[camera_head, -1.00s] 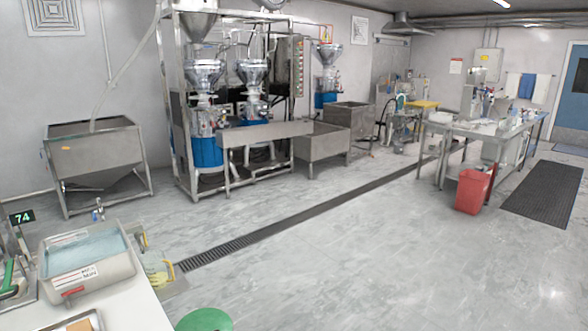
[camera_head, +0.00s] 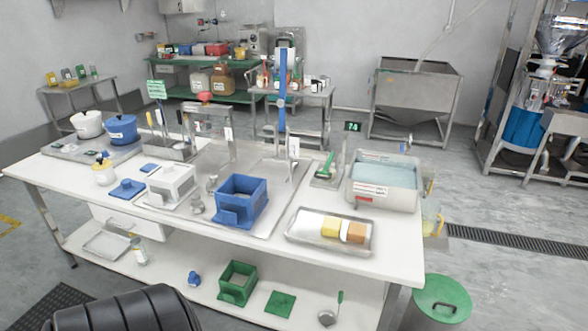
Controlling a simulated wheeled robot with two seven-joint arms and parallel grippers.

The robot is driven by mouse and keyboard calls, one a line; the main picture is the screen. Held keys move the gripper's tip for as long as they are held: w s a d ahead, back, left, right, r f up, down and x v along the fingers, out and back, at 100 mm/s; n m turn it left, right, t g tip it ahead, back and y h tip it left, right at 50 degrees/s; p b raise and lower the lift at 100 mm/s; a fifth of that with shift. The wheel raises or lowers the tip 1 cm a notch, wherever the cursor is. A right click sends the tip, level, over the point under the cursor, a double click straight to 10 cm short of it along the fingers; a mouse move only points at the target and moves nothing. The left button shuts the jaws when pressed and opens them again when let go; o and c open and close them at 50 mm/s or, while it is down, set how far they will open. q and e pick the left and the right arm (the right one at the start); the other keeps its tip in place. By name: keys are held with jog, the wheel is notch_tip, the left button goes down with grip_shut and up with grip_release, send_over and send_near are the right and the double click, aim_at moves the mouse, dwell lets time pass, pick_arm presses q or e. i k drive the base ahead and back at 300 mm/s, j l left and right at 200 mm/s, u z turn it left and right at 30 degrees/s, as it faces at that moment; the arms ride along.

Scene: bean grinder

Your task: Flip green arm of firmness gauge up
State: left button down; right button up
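A small device with a green arm (camera_head: 327,164) stands at the back right of the white table, next to a dark display reading 74 (camera_head: 353,127). It looks like the firmness gauge (camera_head: 324,180). The green arm appears tilted, but its exact position is too small to tell. The device sits between a tall stand with a blue upright and a basin of bluish water. Neither of my grippers is in view.
The white table (camera_head: 395,250) holds a blue box (camera_head: 242,201), a tray (camera_head: 300,236) with yellow and brown blocks, and the water basin (camera_head: 383,185). A green lidded bin (camera_head: 441,299) stands at the right.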

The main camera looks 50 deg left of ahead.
aim_at(325, 172)
jog(key=u, duration=1.4)
jog(key=i+j+u, duration=0.1)
jog(key=i+j, duration=0.25)
jog(key=i, duration=0.15)
jog(key=i+j+u, duration=0.1)
jog(key=i+j, duration=0.25)
jog(key=i, duration=0.15)
